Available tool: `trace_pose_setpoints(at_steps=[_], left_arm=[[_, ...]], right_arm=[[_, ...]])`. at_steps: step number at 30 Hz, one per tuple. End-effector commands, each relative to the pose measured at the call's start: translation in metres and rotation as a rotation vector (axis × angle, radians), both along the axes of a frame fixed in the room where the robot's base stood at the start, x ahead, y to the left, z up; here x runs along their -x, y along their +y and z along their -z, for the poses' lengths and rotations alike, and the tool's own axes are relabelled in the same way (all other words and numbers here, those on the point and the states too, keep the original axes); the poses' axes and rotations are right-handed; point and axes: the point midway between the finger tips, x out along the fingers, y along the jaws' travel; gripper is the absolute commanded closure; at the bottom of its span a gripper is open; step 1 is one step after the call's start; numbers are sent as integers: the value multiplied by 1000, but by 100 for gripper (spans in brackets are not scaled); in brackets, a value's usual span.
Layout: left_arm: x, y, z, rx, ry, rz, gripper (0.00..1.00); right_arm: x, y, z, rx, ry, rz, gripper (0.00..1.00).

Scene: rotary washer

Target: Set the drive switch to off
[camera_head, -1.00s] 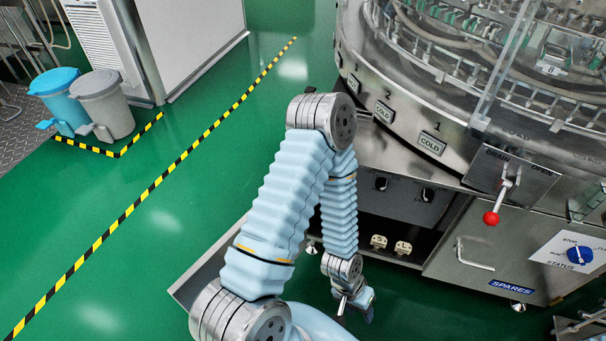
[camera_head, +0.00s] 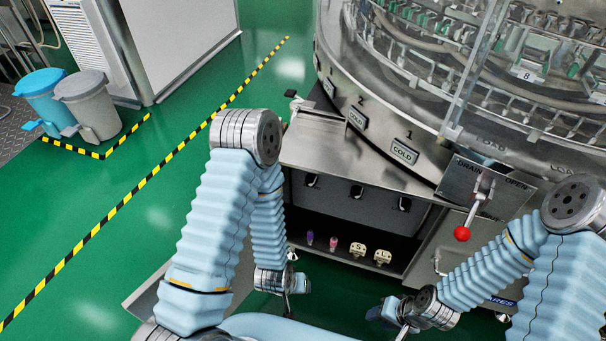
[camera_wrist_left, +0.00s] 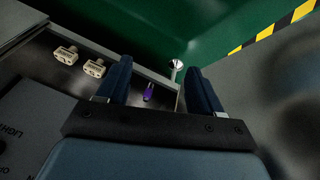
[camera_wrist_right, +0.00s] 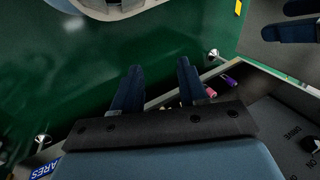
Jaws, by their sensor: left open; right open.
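In the right wrist view, the drive switch (camera_wrist_right: 309,146) is a dark knob on a grey panel at the lower right edge, beside the words DRIVE and ON. It is partly cut off, and its setting cannot be read. My right gripper (camera_wrist_right: 160,68) is open and empty, to the left of that panel. It also shows low in the head view (camera_head: 386,312). My left gripper (camera_wrist_left: 160,68) is open with nothing between its fingers, above the low shelf's edge. In the head view its arm comes down left of the machine's open bay.
A red-knobbed drain lever (camera_head: 462,233) is on the washer's front. The open bay holds purple (camera_head: 310,238) and pink (camera_head: 333,243) items and two pale tags (camera_head: 358,252). A light panel (camera_wrist_left: 35,130) shows in the left wrist view.

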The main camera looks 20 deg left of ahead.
Motion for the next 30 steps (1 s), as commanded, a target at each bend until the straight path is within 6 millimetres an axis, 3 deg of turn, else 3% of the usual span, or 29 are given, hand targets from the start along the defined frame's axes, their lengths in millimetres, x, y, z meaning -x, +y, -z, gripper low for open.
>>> trace_pose_setpoints(at_steps=[2,4,6,9,13,17,22,30], left_arm=[[-22,23,8,-151,-180,-25,34],[-51,44,-8,-274,-393,-34,34],[-78,55,-35,-369,-621,-11,34],[-107,52,-83,-448,-920,53,34],[-122,37,-122,-483,-1177,132,34],[-131,30,-125,-488,-1269,159,34],[-156,31,-114,-492,-1277,155,34],[-175,31,-113,-490,-1275,156,34]], right_arm=[[-1,-1,11,1,-1,2,57],[0,-2,18,3,0,4,57],[0,-2,25,4,-1,5,57],[-1,-4,35,6,-2,9,57],[-2,-6,50,10,-3,13,57],[-3,-9,71,15,-6,19,57],[-6,-17,106,27,-13,35,57],[-7,-19,152,28,-12,40,57]])
